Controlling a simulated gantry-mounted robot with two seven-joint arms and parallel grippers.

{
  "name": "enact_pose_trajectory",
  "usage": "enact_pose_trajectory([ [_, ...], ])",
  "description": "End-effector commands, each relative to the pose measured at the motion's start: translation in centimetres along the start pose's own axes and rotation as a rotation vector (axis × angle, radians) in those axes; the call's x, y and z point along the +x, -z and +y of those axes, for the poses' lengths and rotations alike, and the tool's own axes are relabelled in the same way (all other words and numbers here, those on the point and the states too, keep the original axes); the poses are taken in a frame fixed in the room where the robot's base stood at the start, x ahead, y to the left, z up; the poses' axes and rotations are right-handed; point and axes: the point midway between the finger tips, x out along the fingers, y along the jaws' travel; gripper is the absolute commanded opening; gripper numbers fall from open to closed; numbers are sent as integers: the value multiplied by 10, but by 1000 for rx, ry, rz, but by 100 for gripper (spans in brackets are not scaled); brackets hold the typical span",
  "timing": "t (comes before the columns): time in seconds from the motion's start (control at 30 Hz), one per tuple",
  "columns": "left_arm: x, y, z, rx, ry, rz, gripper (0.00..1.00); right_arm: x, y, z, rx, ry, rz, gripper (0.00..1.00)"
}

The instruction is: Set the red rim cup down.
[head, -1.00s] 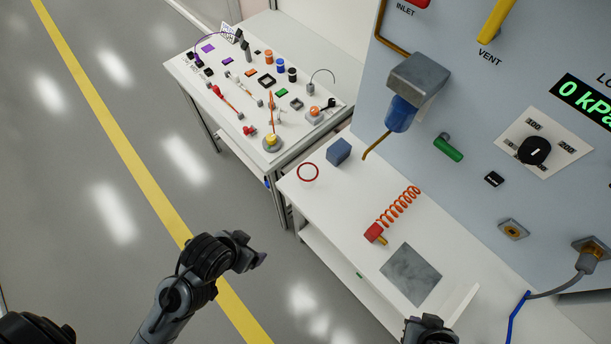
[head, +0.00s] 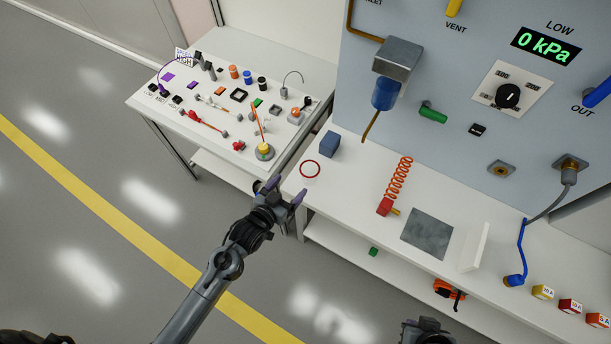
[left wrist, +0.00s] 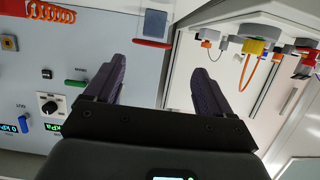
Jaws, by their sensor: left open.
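The red rim cup (head: 310,169) stands on the white bench near its left end. Only its red ring shows clearly, as its pale body blends with the bench top. In the left wrist view its rim (left wrist: 150,43) is a red band just past the fingertips. My left gripper (head: 284,192) is open and empty, at the bench's left front edge, a little short of the cup and apart from it. Its two dark purple fingers (left wrist: 160,66) are spread wide in the left wrist view. My right gripper (head: 427,330) is partly cut off at the bottom edge; its jaws are unclear.
A blue block (head: 330,144) stands just behind the cup. A red-orange coiled hose (head: 400,178) and a grey plate (head: 427,234) are to the right. A side table (head: 150,106) with several small parts adjoins on the left. The bench between cup and hose is clear.

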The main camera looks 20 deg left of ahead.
Motion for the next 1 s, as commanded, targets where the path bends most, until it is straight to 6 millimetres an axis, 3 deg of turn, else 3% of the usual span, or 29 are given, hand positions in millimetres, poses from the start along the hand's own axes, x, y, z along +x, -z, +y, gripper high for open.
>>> enact_pose_trajectory([
  [0.3, 43, 4, 1, 0, -2, 7, 83, 6, 5, 12, -15, -30, 16, 0],
  [0.57, 57, 3, 2, 0, -2, 6, 83, 10, -1, 6, -13, -18, 4, 0],
  [1.0, 102, -1, 4, 0, -2, 6, 83, 20, -4, 5, -5, -13, 5, 0],
])
